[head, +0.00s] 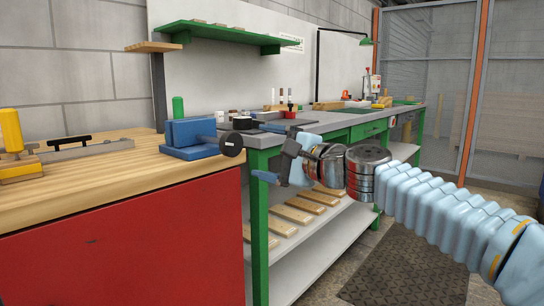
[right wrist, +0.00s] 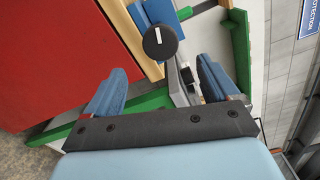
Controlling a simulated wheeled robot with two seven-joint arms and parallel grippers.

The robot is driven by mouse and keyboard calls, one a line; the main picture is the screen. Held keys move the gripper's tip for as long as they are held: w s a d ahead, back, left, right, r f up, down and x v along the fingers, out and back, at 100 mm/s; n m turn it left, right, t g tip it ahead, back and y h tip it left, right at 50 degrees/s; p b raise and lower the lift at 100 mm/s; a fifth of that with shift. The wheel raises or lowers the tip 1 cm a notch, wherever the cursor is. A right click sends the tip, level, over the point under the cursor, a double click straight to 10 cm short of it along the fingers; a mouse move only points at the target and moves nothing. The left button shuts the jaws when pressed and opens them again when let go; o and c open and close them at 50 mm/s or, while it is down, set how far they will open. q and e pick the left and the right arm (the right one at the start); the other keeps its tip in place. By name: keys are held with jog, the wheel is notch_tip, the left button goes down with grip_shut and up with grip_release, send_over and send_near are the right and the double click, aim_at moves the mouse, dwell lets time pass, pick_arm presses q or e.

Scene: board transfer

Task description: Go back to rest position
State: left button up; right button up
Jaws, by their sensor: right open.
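My right gripper (head: 277,163) reaches in from the right in front of the green-framed workbench. Its two blue fingers are apart in the right wrist view (right wrist: 160,86), with nothing held between them. Beyond them, the black round knob (right wrist: 160,42) of the blue vise shows in that view. The blue vise (head: 187,138) stands on the right end of the wooden bench top in the head view, just left of my gripper. I cannot tell the exact gap between them. My left gripper is in neither view.
The wooden top (head: 110,172) sits on a red cabinet (head: 130,250). The green workbench (head: 258,225) carries small items, and several boards (head: 291,214) lie on its lower shelf. A green wall shelf (head: 228,33) hangs above. A mesh fence (head: 415,90) stands at right; a dark mat (head: 410,270) covers the floor.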

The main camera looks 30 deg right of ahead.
jog(key=shift+s+d, duration=0.25)
jog(key=shift+s, duration=0.35)
